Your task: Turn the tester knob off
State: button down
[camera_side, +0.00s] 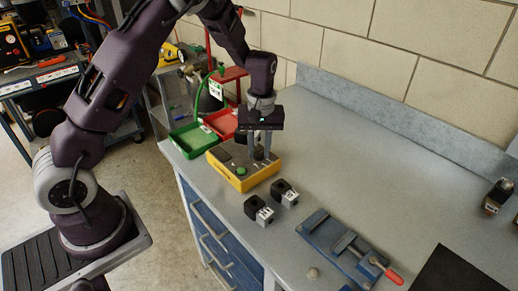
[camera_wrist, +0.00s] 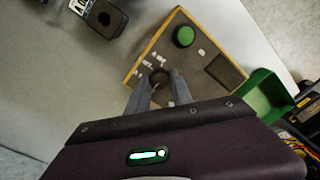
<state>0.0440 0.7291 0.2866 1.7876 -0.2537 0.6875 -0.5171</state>
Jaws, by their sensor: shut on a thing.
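The tester is a yellow box with a dark grey top (camera_side: 238,183), standing near the left edge of the bench. It also shows in the wrist view (camera_wrist: 203,52), with a green button (camera_wrist: 184,36) and a dark square panel (camera_wrist: 226,71). My gripper (camera_side: 259,157) points down over the tester's right part in the side view. In the wrist view its fingers (camera_wrist: 161,82) are closed around the dark round tester knob (camera_wrist: 160,76). The fingers partly hide the knob, and I cannot read which way it is set.
A green tray (camera_side: 193,138) and a red tray (camera_side: 222,122) stand behind the tester. Two black-and-silver blocks (camera_side: 259,211) (camera_side: 285,193) sit in front. A blue vise (camera_side: 340,240) with a red handle lies to the right.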

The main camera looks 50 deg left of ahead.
aim_at(260, 153)
jog(key=shift+n, duration=0.6)
jog(key=c, duration=1.1)
grip_release()
jog(key=shift+c, duration=0.2)
notch_tip(260, 153, up, 7)
jog(key=shift+w+r, duration=0.1)
jog(key=shift+w, duration=0.05)
